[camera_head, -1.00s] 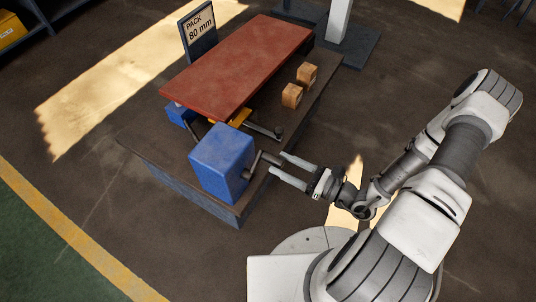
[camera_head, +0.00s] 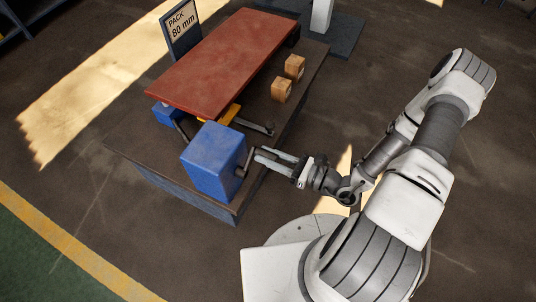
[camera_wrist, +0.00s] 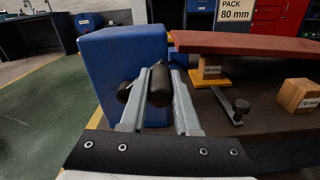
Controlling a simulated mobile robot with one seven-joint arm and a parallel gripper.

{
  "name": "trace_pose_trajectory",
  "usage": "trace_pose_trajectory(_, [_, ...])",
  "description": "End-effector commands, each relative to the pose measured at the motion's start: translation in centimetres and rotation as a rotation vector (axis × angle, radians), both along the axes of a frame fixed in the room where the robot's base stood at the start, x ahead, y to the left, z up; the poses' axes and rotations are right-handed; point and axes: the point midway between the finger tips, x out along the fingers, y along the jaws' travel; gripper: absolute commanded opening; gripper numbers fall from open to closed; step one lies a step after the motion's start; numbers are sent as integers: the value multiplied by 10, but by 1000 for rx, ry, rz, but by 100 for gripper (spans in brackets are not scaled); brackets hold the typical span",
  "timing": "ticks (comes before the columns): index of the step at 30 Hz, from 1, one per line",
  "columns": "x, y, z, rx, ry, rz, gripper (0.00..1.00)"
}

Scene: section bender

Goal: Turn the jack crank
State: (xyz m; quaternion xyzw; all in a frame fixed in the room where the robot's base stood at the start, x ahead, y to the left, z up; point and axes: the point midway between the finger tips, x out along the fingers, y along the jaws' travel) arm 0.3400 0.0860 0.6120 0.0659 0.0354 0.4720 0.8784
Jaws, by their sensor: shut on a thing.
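The jack crank (camera_head: 246,163) sticks out from the right face of a blue box (camera_head: 212,157) at the front of the bench. In the wrist view, the crank's black handle (camera_wrist: 159,86) lies between the two fingers of my gripper (camera_wrist: 165,90), and a dark round hub (camera_wrist: 124,92) shows just left of them against the blue box. My gripper (camera_head: 264,155) is shut on the handle, reaching in from the right. A red slab (camera_head: 222,62) lies raised behind the box, over a yellow support (camera_wrist: 211,70). The crank's arm is partly hidden by my fingers.
Two wooden blocks (camera_head: 281,90) stand on the bench (camera_head: 150,169) right of the slab. A dark lever-like bar (camera_wrist: 227,106) lies low beside the yellow support. A sign (camera_head: 181,27) reads "PACK 80 mm". The floor right of the bench is open.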

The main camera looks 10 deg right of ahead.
Motion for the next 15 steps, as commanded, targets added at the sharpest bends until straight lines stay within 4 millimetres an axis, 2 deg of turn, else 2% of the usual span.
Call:
trace_pose_trajectory(1, [0, 0, 0, 0, 0, 0, 4])
trace_pose_trajectory(2, [0, 0, 0, 0, 0, 0, 0])
trace_pose_trajectory(15, [0, 0, 0, 0, 0, 0, 0])
